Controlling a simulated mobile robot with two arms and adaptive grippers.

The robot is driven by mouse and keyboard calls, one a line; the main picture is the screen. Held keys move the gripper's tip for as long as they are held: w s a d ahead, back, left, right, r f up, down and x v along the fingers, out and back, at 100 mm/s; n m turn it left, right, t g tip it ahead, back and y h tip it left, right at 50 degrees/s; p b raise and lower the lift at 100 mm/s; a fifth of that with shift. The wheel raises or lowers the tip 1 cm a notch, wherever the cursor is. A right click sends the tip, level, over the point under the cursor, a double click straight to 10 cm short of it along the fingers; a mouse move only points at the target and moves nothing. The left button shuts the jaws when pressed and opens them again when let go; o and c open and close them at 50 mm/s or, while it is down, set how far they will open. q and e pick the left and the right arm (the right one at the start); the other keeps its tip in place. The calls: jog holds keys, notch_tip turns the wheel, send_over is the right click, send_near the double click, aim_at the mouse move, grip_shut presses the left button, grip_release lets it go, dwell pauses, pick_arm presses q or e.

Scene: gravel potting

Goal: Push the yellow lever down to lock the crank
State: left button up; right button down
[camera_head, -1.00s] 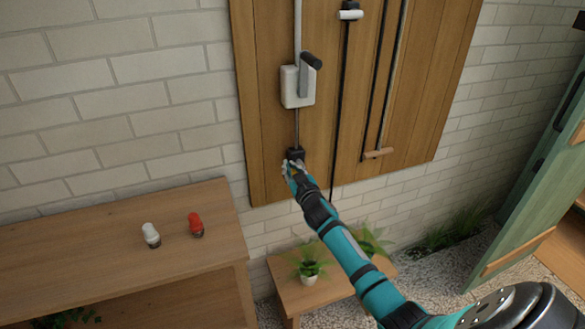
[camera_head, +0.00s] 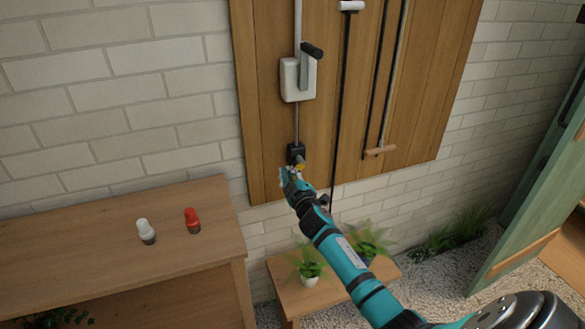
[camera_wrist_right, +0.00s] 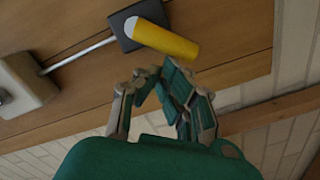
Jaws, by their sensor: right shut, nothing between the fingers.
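The yellow lever (camera_head: 299,167) shows as a small patch at the lower part of a black block (camera_head: 296,152) on the wooden board. In the right wrist view the yellow lever (camera_wrist_right: 165,40) sticks out from the black block (camera_wrist_right: 138,22). The crank (camera_head: 304,72), a grey arm with a black handle on a white box, is higher on the board. My right gripper (camera_head: 290,174) is shut and empty, just below the lever in the head view. In the wrist view its fingertips (camera_wrist_right: 160,74) are close to the lever; contact cannot be told. My left gripper is out of view.
A metal rod (camera_head: 296,125) joins the white box (camera_head: 290,80) to the black block. A hanging rod with a wooden handle (camera_head: 380,151) is to the right. A table (camera_head: 90,250) with a white and a red bottle stands left. A plant bench (camera_head: 325,290) is below.

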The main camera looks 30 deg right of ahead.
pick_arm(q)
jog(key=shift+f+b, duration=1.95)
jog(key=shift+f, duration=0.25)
pick_arm(e)
jog(key=shift+s+d+f+n, duration=0.1)
jog(key=shift+d+f+n, duration=0.3)
jog(key=shift+n, duration=0.9)
jog(key=shift+d+f+n, duration=0.15)
jog(key=shift+f+n, duration=0.55)
jog(key=shift+n, duration=0.6)
jog(key=shift+s+d+f+n, duration=0.1)
jog(key=shift+d+f+n, duration=0.3)
jog(key=shift+n, duration=0.9)
jog(key=shift+a+f, duration=0.1)
jog(key=shift+f, duration=0.05)
